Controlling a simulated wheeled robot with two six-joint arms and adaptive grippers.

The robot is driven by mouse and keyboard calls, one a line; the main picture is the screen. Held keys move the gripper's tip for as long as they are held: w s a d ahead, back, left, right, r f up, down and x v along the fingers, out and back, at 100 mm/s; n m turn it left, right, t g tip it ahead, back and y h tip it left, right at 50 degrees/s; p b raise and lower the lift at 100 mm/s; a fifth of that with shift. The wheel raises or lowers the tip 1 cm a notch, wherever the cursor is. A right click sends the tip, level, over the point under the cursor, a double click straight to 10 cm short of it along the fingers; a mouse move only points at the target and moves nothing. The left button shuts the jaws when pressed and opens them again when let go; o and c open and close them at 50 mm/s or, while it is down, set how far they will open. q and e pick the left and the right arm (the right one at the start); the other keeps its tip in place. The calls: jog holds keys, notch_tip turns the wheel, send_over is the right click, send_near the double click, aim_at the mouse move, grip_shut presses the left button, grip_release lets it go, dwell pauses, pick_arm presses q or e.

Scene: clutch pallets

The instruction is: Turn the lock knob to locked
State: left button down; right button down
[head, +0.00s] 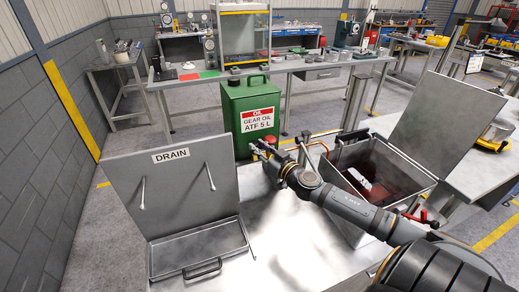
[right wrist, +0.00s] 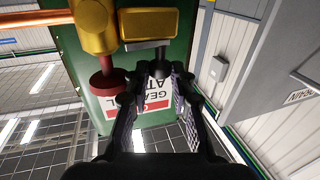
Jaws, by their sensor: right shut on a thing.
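The right gripper (head: 262,147) reaches in from the right in the head view, in front of the green oil can. In the right wrist view, the fingertips of that gripper (right wrist: 161,70) are closed around a small dark grey part, taken as the lock knob (right wrist: 161,52), under a yellow block (right wrist: 150,24). The fingertips hide much of the knob, and its lock position cannot be read. A red round knob (right wrist: 108,85) hangs from a brass valve body (right wrist: 95,25) just left of the fingers, apart from them. The left gripper is out of view.
The green gear oil can (head: 251,115) stands behind the valve. A steel drain tray with raised lid (head: 180,180) is at left. An open metal bin (head: 345,185) with dark red contents is at right. A copper pipe (right wrist: 35,17) runs left from the valve. The bright steel worktop (head: 295,240) is clear.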

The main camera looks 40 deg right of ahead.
jog(key=shift+f, duration=0.1)
jog(key=c, duration=1.3)
grip_release()
jog(key=shift+o, duration=0.7)
jog(key=shift+a, duration=0.1)
jog(key=s+d+p, duration=0.1)
jog(key=s+p, duration=0.8)
jog(key=s, duration=0.3)
jog(key=shift+d, duration=0.4)
